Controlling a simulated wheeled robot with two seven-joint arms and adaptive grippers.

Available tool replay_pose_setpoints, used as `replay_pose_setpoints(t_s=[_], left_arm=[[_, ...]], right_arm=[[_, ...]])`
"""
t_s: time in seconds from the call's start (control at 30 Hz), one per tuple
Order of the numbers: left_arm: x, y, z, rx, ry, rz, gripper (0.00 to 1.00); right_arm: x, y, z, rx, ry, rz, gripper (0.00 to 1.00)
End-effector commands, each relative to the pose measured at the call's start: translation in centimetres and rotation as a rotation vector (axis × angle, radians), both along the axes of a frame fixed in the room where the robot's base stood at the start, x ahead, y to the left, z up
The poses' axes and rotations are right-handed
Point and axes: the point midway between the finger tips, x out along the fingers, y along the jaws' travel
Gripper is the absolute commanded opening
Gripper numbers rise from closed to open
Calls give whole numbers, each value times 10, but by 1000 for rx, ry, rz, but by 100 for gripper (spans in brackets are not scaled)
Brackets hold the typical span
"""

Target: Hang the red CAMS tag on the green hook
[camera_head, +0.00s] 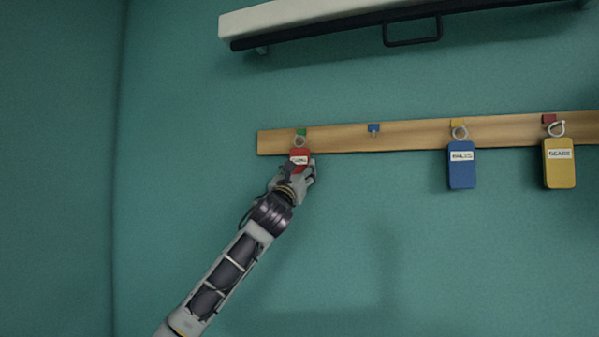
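The red CAMS tag (300,154) is at the left end of the wooden rail. Its white label faces me and its ring (300,141) stands up from its top. My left gripper (306,168) is at the lower part of the tag, with its fingers closed on it. The green hook (301,131) is just behind and above the ring. I cannot tell whether the ring is around the hook or only in front of it. The lower part of the tag is hidden by the gripper. My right gripper is not in view.
The wooden rail (415,134) runs across the teal wall. A blue hook (374,129) on it is empty. A blue tag (461,166) hangs at a yellow hook (457,122), and a yellow tag (559,163) at a red hook (549,118). A white shelf-like fixture (300,17) juts out above.

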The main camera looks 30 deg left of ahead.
Motion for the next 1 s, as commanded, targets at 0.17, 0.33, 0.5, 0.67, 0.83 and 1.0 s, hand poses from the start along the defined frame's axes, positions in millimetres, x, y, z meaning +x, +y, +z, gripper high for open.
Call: replay_pose_setpoints(t_s=[0.17, 0.33, 0.5, 0.67, 0.83, 1.0], left_arm=[[0, 0, 0, 0, 0, 0, 78], [0, 0, 0, 0, 0, 0, 78], [0, 0, 0, 0, 0, 0, 78], [-3, -1, -2, 1, 0, 0, 78], [-11, -2, -6, 0, -1, 0, 78], [-23, -5, -13, 2, 0, 1, 78]], right_arm=[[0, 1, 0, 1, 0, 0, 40], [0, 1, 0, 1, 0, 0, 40], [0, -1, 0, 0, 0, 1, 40], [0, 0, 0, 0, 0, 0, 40], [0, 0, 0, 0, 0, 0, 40], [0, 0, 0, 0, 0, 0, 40]])
